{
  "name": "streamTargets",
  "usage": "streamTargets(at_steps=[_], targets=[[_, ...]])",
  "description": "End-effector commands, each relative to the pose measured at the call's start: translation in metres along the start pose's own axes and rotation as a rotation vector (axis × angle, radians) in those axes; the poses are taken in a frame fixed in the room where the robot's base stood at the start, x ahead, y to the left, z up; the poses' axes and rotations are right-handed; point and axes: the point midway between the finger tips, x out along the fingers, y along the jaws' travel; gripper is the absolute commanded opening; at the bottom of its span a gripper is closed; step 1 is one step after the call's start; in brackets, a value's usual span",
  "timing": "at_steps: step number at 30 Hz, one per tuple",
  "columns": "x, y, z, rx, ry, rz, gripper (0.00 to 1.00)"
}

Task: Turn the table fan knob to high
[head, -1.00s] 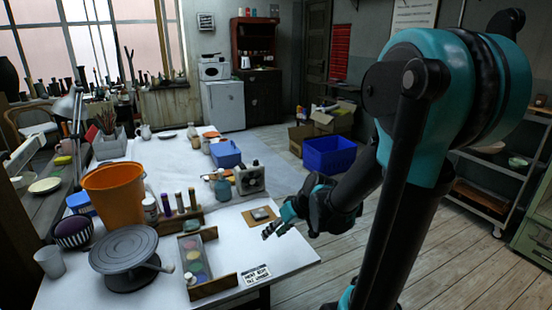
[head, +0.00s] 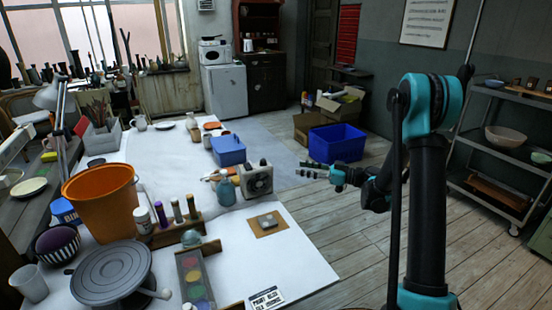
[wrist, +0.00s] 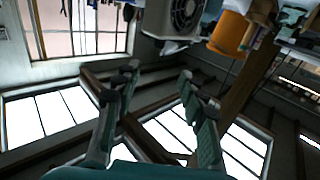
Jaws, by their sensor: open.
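The table fan (head: 257,180) is a small pale box with a dark round grille, standing on the white table near its right edge. Its knob is too small to make out. My gripper (head: 312,168) is open and empty, in the air to the right of the fan, apart from it. In the wrist view both fingers of my gripper (wrist: 158,76) are spread with nothing between them. The fan (wrist: 186,14) shows there at the top, partly cut off by the frame edge, beyond the fingertips.
A blue box (head: 228,151) and a teal bottle (head: 225,191) stand close to the fan. A brown board with a grey block (head: 268,221) lies in front. An orange bucket (head: 101,197) is at left. A blue crate (head: 337,142) sits on the floor behind my gripper.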

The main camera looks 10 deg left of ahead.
Motion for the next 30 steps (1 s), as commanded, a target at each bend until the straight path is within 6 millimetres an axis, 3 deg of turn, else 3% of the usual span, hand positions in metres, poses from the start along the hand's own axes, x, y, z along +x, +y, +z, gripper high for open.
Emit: streamTargets(at_steps=[8,24,30], targets=[[0.028,0.000,0.000,-0.008,0.008,-0.005,0.42],[0.134,0.000,-0.001,-0.007,0.007,-0.004,0.42],[0.162,0.000,-0.001,-0.006,0.007,-0.002,0.42]])
